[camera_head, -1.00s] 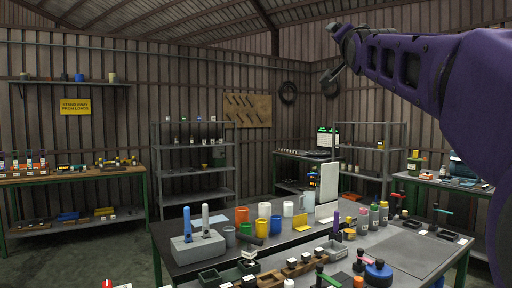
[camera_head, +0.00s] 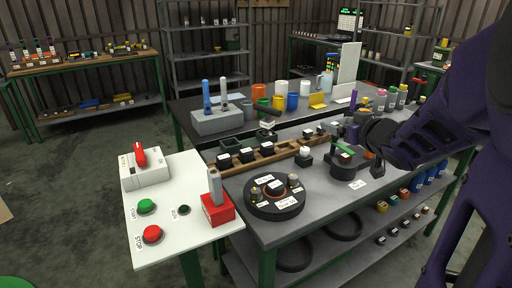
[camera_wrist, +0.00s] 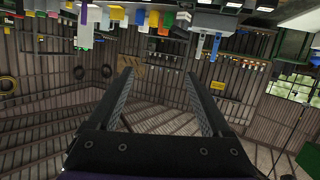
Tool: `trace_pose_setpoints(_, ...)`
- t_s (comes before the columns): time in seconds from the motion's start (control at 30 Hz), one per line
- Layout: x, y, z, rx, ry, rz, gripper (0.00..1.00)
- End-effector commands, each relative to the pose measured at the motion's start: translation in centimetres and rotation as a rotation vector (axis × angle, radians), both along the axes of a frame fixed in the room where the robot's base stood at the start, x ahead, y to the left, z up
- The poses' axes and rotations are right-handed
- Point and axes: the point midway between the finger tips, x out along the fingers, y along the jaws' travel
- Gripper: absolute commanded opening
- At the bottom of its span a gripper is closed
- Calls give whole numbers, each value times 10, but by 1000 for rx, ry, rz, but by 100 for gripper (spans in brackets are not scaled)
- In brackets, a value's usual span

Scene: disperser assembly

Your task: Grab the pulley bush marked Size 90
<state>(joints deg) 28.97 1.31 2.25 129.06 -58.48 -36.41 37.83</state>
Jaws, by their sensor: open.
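My gripper (camera_wrist: 158,75) is open and empty in the wrist view, with two dark ribbed fingers apart and only the far wall between them. In the head view a round black holder (camera_head: 262,211) lies on the near table with small labelled parts on it. A wooden rack (camera_head: 238,166) behind it carries several dark blocks with white labels. A small dark part with a white top (camera_head: 304,157) stands right of the rack. The labels are too small to read, so I cannot tell which part is the Size 90 pulley bush.
A white control panel (camera_head: 190,172) with red and green buttons adjoins the table's left. A grey block (camera_head: 217,122) with upright tools, coloured cups (camera_head: 292,101) and bottles (camera_head: 391,97) stand farther back. A lower shelf (camera_head: 330,262) holds dark rings and small parts.

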Motion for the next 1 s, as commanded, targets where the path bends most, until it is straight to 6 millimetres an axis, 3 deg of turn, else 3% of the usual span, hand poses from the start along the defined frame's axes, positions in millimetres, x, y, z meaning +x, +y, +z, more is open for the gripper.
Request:
trace_pose_setpoints(0.03, -17, 3, -29, -2, 44, 27, 83)
trace_pose_setpoints(0.1, -38, 17, -61, -5, 95, 84, 83)
trace_pose_setpoints(0.2, -67, 36, -96, 1, 155, 159, 83)
trace_pose_setpoints(0.3, -90, 52, -119, 12, 195, 217, 83)
trace_pose_setpoints(0.5, -109, 68, -135, 26, 224, 273, 83)
trace_pose_setpoints(1.0, -91, 76, -140, 33, 224, 276, 83)
